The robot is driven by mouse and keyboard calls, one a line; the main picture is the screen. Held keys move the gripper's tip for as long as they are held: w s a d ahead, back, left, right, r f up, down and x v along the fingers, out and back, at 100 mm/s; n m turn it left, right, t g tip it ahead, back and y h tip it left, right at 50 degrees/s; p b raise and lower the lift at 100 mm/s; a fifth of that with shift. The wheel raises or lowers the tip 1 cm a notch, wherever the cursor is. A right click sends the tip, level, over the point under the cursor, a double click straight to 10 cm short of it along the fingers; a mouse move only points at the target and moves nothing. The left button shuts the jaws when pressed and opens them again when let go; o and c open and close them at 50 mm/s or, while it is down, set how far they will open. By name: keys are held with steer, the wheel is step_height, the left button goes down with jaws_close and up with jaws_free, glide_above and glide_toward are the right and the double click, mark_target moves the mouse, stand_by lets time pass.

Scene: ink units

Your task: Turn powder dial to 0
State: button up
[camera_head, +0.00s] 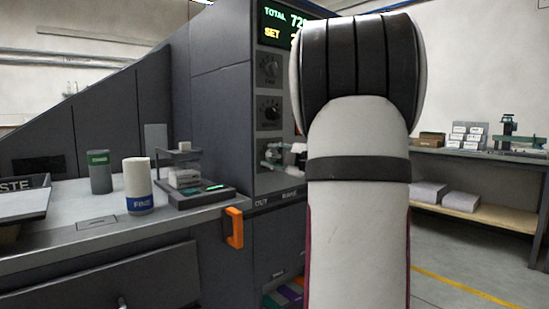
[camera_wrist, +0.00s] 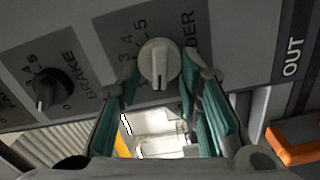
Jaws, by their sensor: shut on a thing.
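The powder dial (camera_wrist: 159,58) is a pale round knob with a raised ridge on a dark plate in the wrist view. Figures including 3, 4 and 5 run round its left side. Its label shows only "DER"; the rest is hidden. The ridge lies roughly upright in the picture, but I cannot tell which figure it marks. My gripper (camera_wrist: 158,80) has its teal fingers on either side of the knob, shut on it. In the head view my gripper (camera_head: 287,156) is at the lowest dial on the machine front, partly hidden by my arm.
The black brake dial (camera_wrist: 46,90) sits left of the powder dial. An orange handle (camera_head: 233,228) sticks out below the counter (camera_head: 95,222). A white-and-blue canister (camera_head: 139,187), a green canister (camera_head: 100,172) and a small scale (camera_head: 190,192) stand there. A display (camera_head: 285,25) is above the dials.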

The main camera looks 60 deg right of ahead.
steer(key=o, duration=1)
steer(key=shift+o, duration=0.2)
steer(key=shift+s, duration=0.1)
steer(key=v, duration=1.1)
steer(key=shift+s, duration=0.4)
steer(key=shift+w, duration=0.1)
